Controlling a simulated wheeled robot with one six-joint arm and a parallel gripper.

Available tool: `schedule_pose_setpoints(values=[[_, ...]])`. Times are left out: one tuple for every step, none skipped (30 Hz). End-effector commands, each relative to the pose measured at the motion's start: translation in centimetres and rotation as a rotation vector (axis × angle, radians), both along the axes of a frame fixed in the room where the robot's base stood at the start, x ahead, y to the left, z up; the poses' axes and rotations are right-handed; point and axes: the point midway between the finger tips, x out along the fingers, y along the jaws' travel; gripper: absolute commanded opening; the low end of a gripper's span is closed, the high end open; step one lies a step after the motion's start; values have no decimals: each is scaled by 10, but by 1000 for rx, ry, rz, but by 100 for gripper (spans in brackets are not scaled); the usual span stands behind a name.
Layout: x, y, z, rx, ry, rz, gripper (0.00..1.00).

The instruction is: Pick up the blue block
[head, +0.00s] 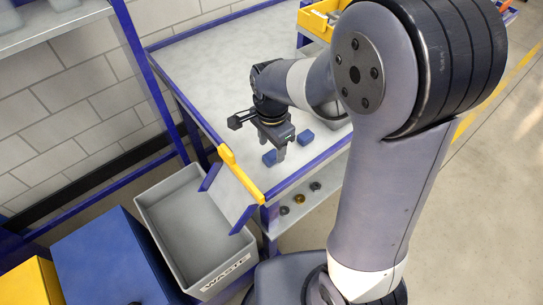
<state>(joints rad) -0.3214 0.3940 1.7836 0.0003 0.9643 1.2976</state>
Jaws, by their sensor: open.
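Two small blue blocks lie on the pale top of the blue-edged workbench (205,78). One blue block (269,158) is just below and left of my gripper (281,152), close to its fingers. The other blue block (306,137) lies to the right, a little apart. My gripper points down at the bench and its jaws are open. It looks empty. The finger tips partly overlap the near block's edge in the head view, and I cannot tell whether they touch it or are around it.
A yellow-topped chute (228,190) on the bench's near edge slopes toward a grey bin (190,225) marked WASTE. A yellow bin (316,20) stands at the far end. Small round parts (299,198) sit on a lower shelf. The bench's left part is clear.

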Motion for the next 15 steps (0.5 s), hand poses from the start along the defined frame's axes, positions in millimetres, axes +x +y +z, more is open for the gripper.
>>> schedule_pose_setpoints(values=[[-4, 1, -8, -2, 5, 2, 54], [-3, 0, -13, -2, 5, 1, 54], [-3, 0, -18, -1, 4, 1, 54], [-3, 0, -21, -1, 3, 1, 54], [-3, 0, -24, -1, 3, 1, 54], [-3, 0, -26, 0, 2, 1, 54], [-2, 0, -27, -1, 1, 1, 54], [-2, 0, -28, 0, 0, 1, 54], [-2, 0, -28, 1, -1, 1, 54], [-2, 0, -28, 1, -1, 0, 54], [-2, 0, -28, 1, -1, 0, 54], [-2, 0, -28, 1, -1, 0, 54], [-2, 0, -28, 1, -1, 0, 54], [-2, 0, -28, 1, -1, 0, 54], [-2, 0, -28, 1, -1, 0, 51]])
